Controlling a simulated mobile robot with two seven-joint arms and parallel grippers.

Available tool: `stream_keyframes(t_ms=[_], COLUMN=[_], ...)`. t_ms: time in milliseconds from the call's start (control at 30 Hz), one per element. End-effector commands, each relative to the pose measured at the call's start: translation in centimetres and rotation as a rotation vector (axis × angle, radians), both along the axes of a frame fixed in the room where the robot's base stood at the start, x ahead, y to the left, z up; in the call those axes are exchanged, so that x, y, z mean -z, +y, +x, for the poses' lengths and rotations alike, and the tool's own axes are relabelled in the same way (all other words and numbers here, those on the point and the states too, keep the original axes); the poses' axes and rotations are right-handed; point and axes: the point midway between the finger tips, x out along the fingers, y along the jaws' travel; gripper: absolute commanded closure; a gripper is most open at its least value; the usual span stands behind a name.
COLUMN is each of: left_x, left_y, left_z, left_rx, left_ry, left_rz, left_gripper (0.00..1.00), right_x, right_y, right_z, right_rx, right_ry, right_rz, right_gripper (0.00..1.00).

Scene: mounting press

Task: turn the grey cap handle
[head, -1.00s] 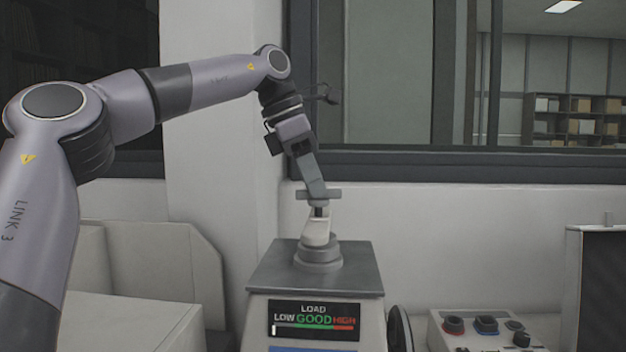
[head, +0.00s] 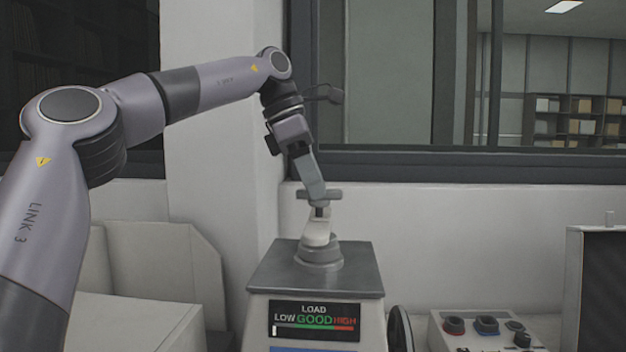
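The grey cap handle (head: 333,195) is a short crossbar on a dark stem. It stands on top of the pale cap (head: 317,232) of the mounting press (head: 262,278). My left gripper (head: 318,194) reaches down from the upper left, and its fingers overlap the middle of the crossbar. The fingers line up as one slab from this side, so the gap between them is hidden. I cannot tell whether they are shut on the bar. The press's load display (head: 314,320) reads LOW, GOOD, HIGH, with a small white bar at the LOW end. My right gripper is not in view.
A dark-fronted case (head: 603,290) is at the right edge. White boxes (head: 150,270) stand at left. A wall and window frame (head: 450,168) are behind the press.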

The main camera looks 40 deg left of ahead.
Motion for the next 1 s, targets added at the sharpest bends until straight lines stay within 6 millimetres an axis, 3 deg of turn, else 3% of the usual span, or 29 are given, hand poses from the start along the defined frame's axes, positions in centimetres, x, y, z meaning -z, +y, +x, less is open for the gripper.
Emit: stream_keyframes(t_ms=[367, 733, 1000], left_x=[-0.5, -4.6, -6.2], left_y=[0.1, 1.3, 1.9], left_z=[-0.1, -1.2, -1.7], left_rx=[-0.002, -0.002, -0.001], left_ry=[-0.002, -0.002, 0.0], left_rz=[0.0, 0.001, 0.0], left_gripper=[0.62, 0.62, 0.62], right_x=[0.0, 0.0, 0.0], right_y=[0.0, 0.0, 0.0], right_z=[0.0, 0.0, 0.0], right_rx=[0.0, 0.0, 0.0], right_ry=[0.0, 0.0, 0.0], right_rz=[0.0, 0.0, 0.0], right_gripper=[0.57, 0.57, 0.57])
